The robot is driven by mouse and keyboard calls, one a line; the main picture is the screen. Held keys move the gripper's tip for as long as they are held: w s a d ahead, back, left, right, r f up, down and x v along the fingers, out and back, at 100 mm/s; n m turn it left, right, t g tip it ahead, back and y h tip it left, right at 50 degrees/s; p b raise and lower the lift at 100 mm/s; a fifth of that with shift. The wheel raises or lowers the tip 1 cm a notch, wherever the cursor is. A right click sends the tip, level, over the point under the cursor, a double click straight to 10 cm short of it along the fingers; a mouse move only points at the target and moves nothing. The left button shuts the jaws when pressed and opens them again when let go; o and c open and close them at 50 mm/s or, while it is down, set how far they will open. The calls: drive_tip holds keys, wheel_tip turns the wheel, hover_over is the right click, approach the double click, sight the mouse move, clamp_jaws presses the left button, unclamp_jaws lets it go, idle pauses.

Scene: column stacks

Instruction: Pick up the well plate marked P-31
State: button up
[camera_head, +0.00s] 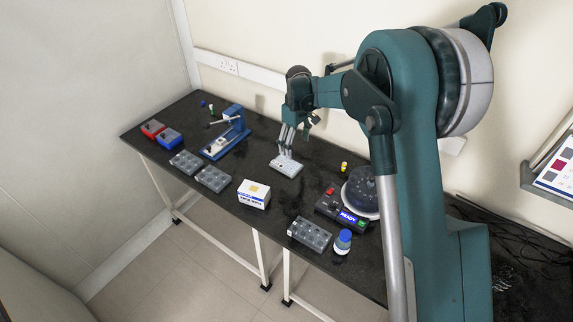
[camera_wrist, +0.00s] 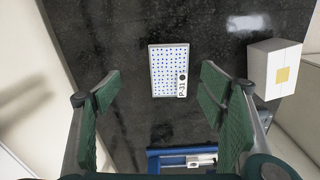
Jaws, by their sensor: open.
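The plate lies beyond the fingertips, and nothing is between the pads. The plate is fully visible in the wrist view.
A white box with a yellow label (camera_head: 254,194) stands in front of the plate. A blue press-like device (camera_head: 226,133) stands to its left. Grey racks (camera_head: 212,179), a red-and-blue READY device (camera_head: 342,211) and a blue-capped bottle (camera_head: 343,241) also stand on the bench (camera_head: 275,220).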

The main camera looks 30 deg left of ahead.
sight(286, 163)
drive_tip(key=shift+n, duration=0.4)
drive_tip(key=a+f, duration=0.1)
drive_tip(key=s+a+f, duration=0.1)
drive_tip(key=a+f, duration=0.1)
drive_tip(key=shift+s+a+f, duration=0.1)
drive_tip(key=shift+s+a, duration=0.15)
drive_tip(key=shift+a, duration=0.1)
drive_tip(key=shift+f, duration=0.1)
drive_tip(key=shift+f, duration=1.2)
drive_tip(key=shift+f, duration=0.1)
drive_tip(key=shift+f, duration=2.55)
drive_tip(key=shift+c, duration=0.5)
drive_tip(key=c, duration=0.9)
